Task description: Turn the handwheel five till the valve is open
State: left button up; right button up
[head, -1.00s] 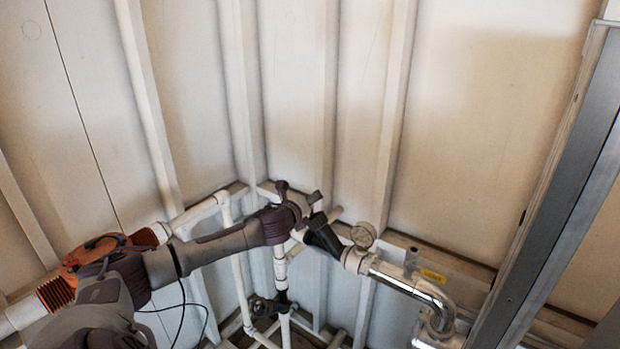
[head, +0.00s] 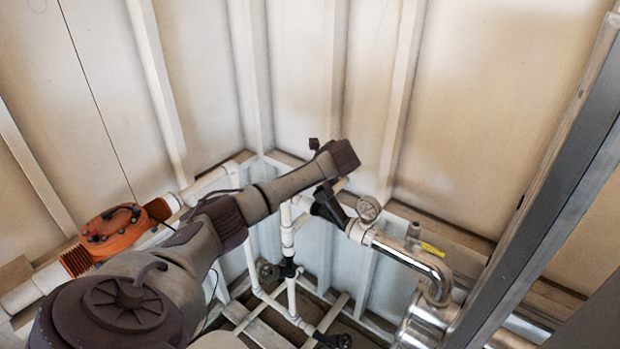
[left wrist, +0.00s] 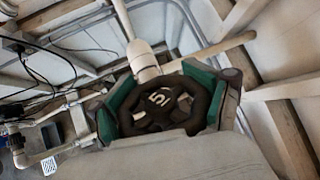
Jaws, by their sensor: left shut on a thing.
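The handwheel five (left wrist: 158,104) is a black spoked wheel with a white 5 on its hub, in the middle of the left wrist view. My left gripper (left wrist: 167,97) is shut on it, with green-padded fingers on both sides of the rim. A white pipe (left wrist: 143,60) runs up from behind the wheel. In the head view my left arm reaches in from the left to the pipework, and its wrist hides the wheel and most of the fingers. My right gripper is not in view.
A pressure gauge (head: 369,209) and a black fitting (head: 327,205) sit close to my left wrist. A chrome pipe (head: 412,264) bends down at the right. An orange device (head: 112,232) is on the left pipe. Another black handwheel (head: 268,272) is lower down.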

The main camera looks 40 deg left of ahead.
pick_arm(q)
jog(key=shift+s+d+f+n+g+b, duration=0.15)
jog(key=shift+n+g+b, duration=0.25)
jog(key=shift+g, duration=0.6)
jog(key=shift+s+f+n+g+b, duration=0.15)
jog(key=shift+n+g+b, duration=0.15)
jog(key=shift+g+b, duration=0.55)
jog(key=g+b, duration=0.1)
jog(key=b, duration=0.1)
jog(key=n+g+b, duration=0.1)
jog(key=b, duration=0.1)
jog(key=shift+s+r+g+h, duration=0.25)
jog(key=shift+s+r+h, duration=0.05)
jog(key=shift+h, duration=0.1)
jog(key=shift+r+b, duration=0.15)
jog(key=shift+b, duration=0.55)
jog(key=shift+r+g, duration=0.1)
jog(key=shift+g, duration=0.2)
jog(key=o, duration=0.9)
jog(key=shift+c, duration=0.2)
jog(key=shift+d, duration=0.1)
